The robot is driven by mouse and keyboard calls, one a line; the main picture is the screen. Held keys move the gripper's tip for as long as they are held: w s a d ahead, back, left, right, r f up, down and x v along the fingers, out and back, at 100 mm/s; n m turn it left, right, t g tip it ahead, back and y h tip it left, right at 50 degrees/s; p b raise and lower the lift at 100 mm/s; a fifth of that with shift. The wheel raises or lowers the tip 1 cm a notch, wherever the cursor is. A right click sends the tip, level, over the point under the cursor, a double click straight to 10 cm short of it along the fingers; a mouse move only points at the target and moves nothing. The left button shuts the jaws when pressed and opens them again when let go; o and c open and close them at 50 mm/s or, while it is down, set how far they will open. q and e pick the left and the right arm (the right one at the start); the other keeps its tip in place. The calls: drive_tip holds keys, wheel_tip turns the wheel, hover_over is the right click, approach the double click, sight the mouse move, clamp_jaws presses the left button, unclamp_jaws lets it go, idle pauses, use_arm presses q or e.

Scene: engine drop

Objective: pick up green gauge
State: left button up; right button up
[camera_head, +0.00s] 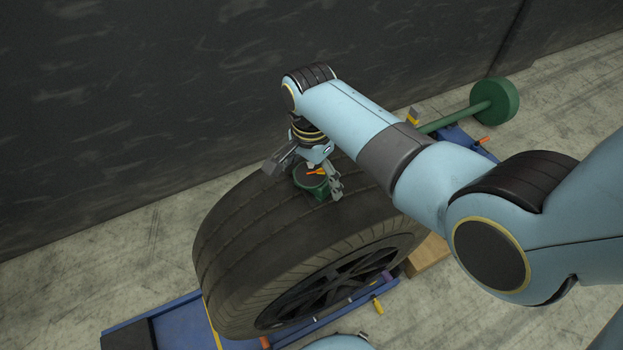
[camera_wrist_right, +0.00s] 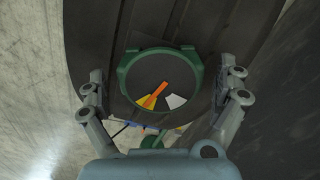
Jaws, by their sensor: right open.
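The green gauge (camera_head: 311,180) sits on top of the large black tyre in the head view. In the right wrist view, the gauge (camera_wrist_right: 160,82) shows a round dark face with a green rim, an orange needle and yellow and white marks. My right gripper (camera_head: 310,180) is open, with its fingers apart on either side of the gauge. In the right wrist view the fingers of my right gripper (camera_wrist_right: 166,92) stand clear of the gauge's left and right edges. My left gripper does not show.
The gauge rests on a big tyre (camera_head: 240,230) standing on a blue base (camera_head: 185,318). A green bar with a round end (camera_head: 494,101) lies behind at the right. A wooden block (camera_head: 427,255) is beside the tyre. A dark wall (camera_head: 120,110) runs behind.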

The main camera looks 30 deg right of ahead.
drive_tip(key=shift+f, duration=0.2)
drive_tip(key=c, duration=1.4)
drive_tip(key=shift+o, duration=0.2)
drive_tip(key=shift+r, duration=0.15)
